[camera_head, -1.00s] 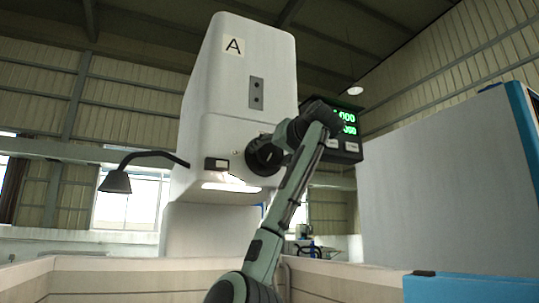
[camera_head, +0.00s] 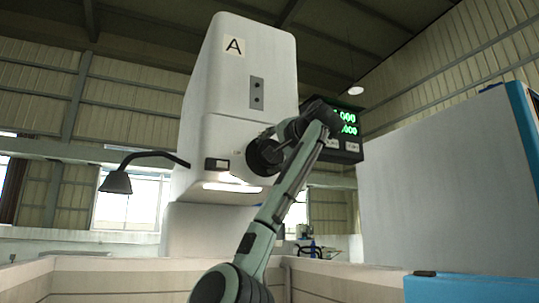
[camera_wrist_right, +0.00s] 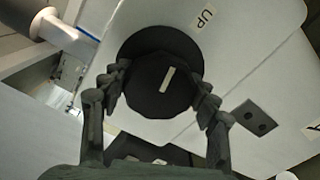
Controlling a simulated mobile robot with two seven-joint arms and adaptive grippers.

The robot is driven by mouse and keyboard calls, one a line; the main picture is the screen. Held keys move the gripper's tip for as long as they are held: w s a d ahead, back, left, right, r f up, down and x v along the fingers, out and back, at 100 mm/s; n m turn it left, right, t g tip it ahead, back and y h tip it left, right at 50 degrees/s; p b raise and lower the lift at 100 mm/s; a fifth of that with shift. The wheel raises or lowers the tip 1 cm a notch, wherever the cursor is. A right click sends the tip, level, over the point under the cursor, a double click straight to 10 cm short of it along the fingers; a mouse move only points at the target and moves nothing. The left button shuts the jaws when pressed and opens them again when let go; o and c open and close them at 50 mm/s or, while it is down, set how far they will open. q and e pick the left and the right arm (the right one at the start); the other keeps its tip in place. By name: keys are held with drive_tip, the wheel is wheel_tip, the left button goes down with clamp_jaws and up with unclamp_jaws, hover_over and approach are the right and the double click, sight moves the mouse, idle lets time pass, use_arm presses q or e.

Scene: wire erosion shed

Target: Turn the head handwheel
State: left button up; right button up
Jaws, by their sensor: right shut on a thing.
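The head handwheel (camera_head: 262,154) is a dark round wheel on the lower right face of the white machine head marked "A" (camera_head: 215,100). In the right wrist view the handwheel (camera_wrist_right: 152,98) has a pale bar mark, tilted, on its black face. A larger dark disc lies behind it, beside a label reading "UP" (camera_wrist_right: 206,17). My right gripper (camera_wrist_right: 163,88) has one finger on each side of the handwheel and is shut on it. In the head view the wrist hides part of the wheel. My left gripper is not in view.
A green-digit display (camera_head: 346,130) stands just behind my right wrist, partly covered by it. A black lamp (camera_head: 117,182) hangs at the left. A large grey cabinet with a blue edge (camera_head: 440,180) is at the right. Pale low walls (camera_head: 110,275) run in front.

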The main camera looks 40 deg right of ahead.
drive_tip(key=shift+m, duration=0.5)
drive_tip(key=o, duration=1.2)
drive_tip(key=v, duration=1.2)
drive_tip(key=x, duration=1.2)
